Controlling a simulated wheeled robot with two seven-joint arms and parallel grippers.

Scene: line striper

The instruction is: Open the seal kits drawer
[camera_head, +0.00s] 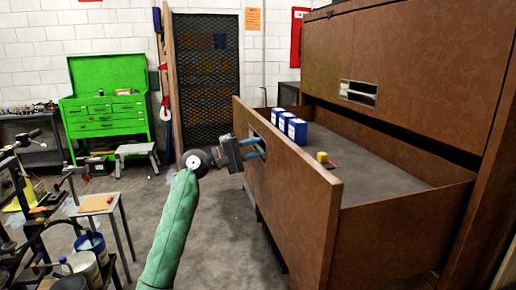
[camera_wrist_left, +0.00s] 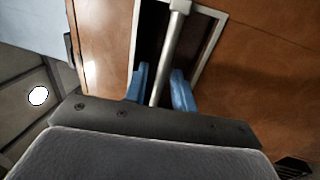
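The drawer (camera_head: 290,203) is a large brown drawer pulled well out of the brown cabinet (camera_head: 425,60). Its label is not readable from here. My left gripper (camera_head: 262,146) is at the recessed handle on the drawer front. In the left wrist view, its blue fingers (camera_wrist_left: 163,88) stand on either side of the metal handle bar (camera_wrist_left: 172,45), with visible gaps, so they look open around it. Inside the drawer are several blue-and-white boxes (camera_head: 297,131) and a small yellow item (camera_head: 322,157) beside a red one. My right gripper is not in view.
Another closed drawer with a metal handle (camera_head: 358,93) is above. A green tool chest (camera_head: 105,110) stands at the back left. A small table (camera_head: 97,203) and buckets (camera_head: 92,246) are at the left. The floor before the drawer is clear.

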